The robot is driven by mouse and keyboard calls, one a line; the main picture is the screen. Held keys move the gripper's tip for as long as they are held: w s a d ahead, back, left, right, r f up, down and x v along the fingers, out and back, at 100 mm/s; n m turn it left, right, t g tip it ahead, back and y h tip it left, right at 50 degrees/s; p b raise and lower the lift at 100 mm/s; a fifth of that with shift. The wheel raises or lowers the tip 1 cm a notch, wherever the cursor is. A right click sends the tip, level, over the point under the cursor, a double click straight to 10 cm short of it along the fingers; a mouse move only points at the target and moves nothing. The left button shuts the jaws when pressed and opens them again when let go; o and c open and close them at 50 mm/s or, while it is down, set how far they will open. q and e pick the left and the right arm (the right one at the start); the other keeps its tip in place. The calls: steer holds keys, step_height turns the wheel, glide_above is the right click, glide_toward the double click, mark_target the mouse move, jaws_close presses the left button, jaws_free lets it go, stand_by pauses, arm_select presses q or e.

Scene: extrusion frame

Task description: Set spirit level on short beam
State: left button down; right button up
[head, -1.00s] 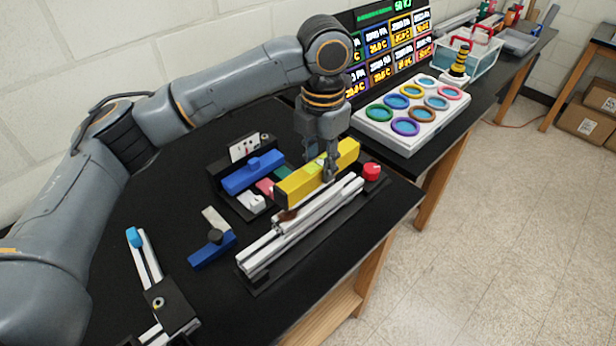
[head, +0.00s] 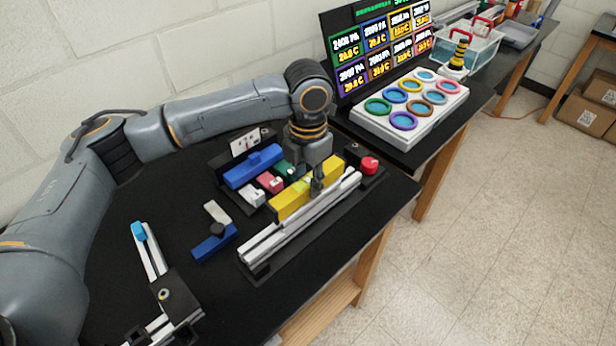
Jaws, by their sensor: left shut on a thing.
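The yellow bar (head: 290,203), which looks like the spirit level, lies along the back side of the silver extrusion beams (head: 300,225) in a black holder on the table. My left gripper (head: 316,192) points down and is shut on the yellow bar near its right part, hiding some of it. The bar runs about parallel to the beams, very low; I cannot tell whether it touches them. Another silver beam (head: 153,258) with a blue end stands at the front left, joined to a black corner block (head: 175,297). Which beam is the short one is unclear. My right gripper is not in view.
Behind the bar is a rack with a blue block (head: 253,167) and small white, pink and green pieces. A red knob (head: 369,165) sits at the right end. A blue tool (head: 214,243) lies left of the beams. A white tray of coloured rings (head: 410,108) stands further right.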

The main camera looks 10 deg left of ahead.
mark_target(308, 181)
arm_select(q)
steer(key=shift+f, duration=0.15)
steer(key=c, duration=1)
jaws_free()
steer(key=shift+r+b, duration=1.45)
steer(key=shift+r, duration=5)
